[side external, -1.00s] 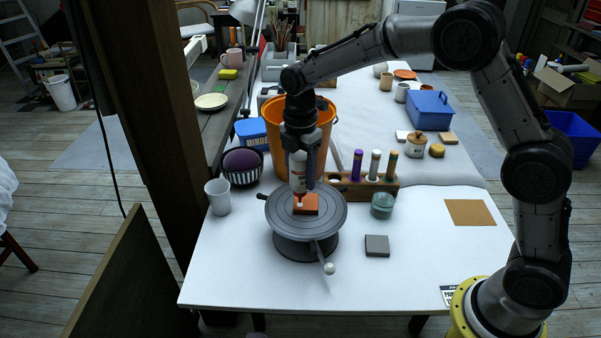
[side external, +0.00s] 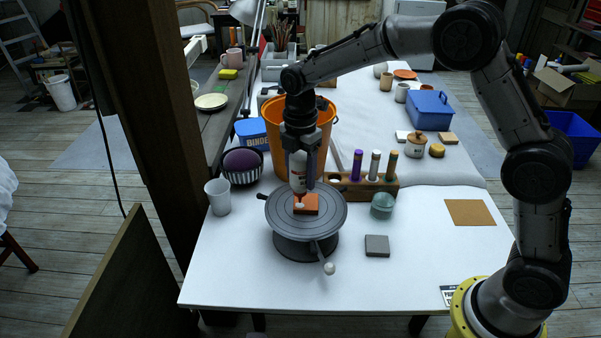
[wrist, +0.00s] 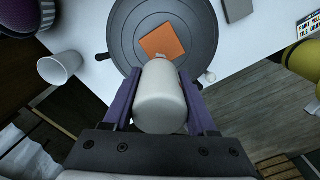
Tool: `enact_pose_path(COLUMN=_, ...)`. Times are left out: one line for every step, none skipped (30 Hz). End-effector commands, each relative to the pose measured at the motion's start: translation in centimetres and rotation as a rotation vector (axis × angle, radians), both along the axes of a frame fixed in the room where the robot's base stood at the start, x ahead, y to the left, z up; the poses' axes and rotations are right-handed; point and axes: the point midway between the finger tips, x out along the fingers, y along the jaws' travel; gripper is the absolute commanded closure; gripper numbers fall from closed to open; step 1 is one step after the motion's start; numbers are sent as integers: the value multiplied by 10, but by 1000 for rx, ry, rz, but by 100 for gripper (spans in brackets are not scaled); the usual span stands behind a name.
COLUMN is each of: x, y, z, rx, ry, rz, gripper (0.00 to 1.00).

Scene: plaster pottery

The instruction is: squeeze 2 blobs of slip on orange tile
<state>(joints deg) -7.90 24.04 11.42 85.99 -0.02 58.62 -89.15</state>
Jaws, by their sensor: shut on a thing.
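My gripper (side external: 301,178) is shut on a white slip bottle (side external: 298,172), held nozzle down over the banding wheel. The bottle also shows between the purple fingers in the wrist view (wrist: 160,98). The orange tile (side external: 310,205) lies on the grey banding wheel (side external: 328,218), and it shows in the wrist view (wrist: 165,40) just beyond the bottle. The nozzle tip is at the tile's left part, close above it. A small whitish spot shows on the tile under the tip; I cannot tell its exact shape or whether there is more than one.
A grey tile (side external: 377,246) lies right of the wheel. A white cup (side external: 218,197) and an orange bucket (side external: 275,128) stand nearby.

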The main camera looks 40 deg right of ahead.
Motion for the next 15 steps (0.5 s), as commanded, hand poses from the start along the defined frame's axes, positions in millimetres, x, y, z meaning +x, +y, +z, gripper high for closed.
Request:
enact_pose_path(x=0, y=0, z=0, rx=0, ry=-1, rz=0, gripper=58)
enact_pose_path(x=0, y=0, z=0, rx=0, ry=-1, rz=0, gripper=58)
enact_pose_path(x=0, y=0, z=0, rx=0, ry=-1, rz=0, gripper=58)
enact_pose_path(x=0, y=0, z=1, rx=0, ry=-2, rz=0, gripper=58)
enact_pose_path(x=0, y=0, z=2, rx=0, ry=-2, rz=0, gripper=58)
enact_pose_path(x=1, y=0, z=3, rx=0, ry=-3, rz=0, gripper=58)
enact_pose_path(x=1, y=0, z=5, rx=0, ry=-3, rz=0, gripper=58)
enact_pose_path(x=1, y=0, z=8, rx=0, ry=-4, rz=0, gripper=58)
enact_pose_path(x=1, y=0, z=11, rx=0, ry=-3, rz=0, gripper=58)
enact_pose_path(x=1, y=0, z=14, rx=0, ry=-4, rz=0, gripper=58)
enact_pose_path(x=1, y=0, z=17, rx=0, ry=-4, rz=0, gripper=58)
enact_pose_path(x=1, y=0, z=20, rx=0, ry=-4, rz=0, gripper=58)
enact_pose_path(x=1, y=0, z=23, rx=0, ry=-3, rz=0, gripper=58)
enact_pose_path(x=1, y=0, z=26, rx=0, ry=-3, rz=0, gripper=58)
enact_pose_path(x=1, y=0, z=29, rx=0, ry=-4, rz=0, gripper=58)
